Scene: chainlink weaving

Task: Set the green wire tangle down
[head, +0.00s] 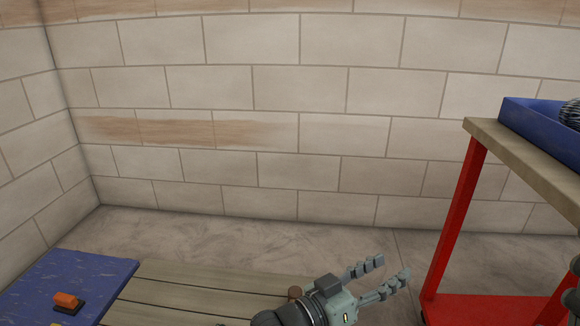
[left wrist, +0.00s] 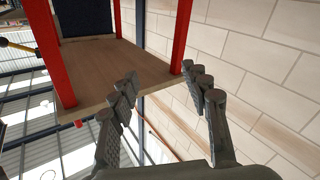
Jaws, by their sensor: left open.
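My left gripper (head: 394,268) is low in the head view, right of centre, with its fingers pointing right towards the red-framed table. Its two fingers are apart with nothing between them; they also show open and empty in the left wrist view (left wrist: 160,75). No green wire tangle can be made out in either view. A dark grey coiled thing (head: 572,113) lies in a blue tray (head: 540,120) at the right edge, cut off by the frame. My right gripper cannot be made out.
The table (head: 520,165) has a wooden top, red legs and a red lower shelf (head: 490,308). At lower left, a blue mat (head: 85,270) bears an orange-topped item (head: 67,299), beside wooden planks (head: 190,290). A block wall (head: 270,120) stands behind; floor shows between.

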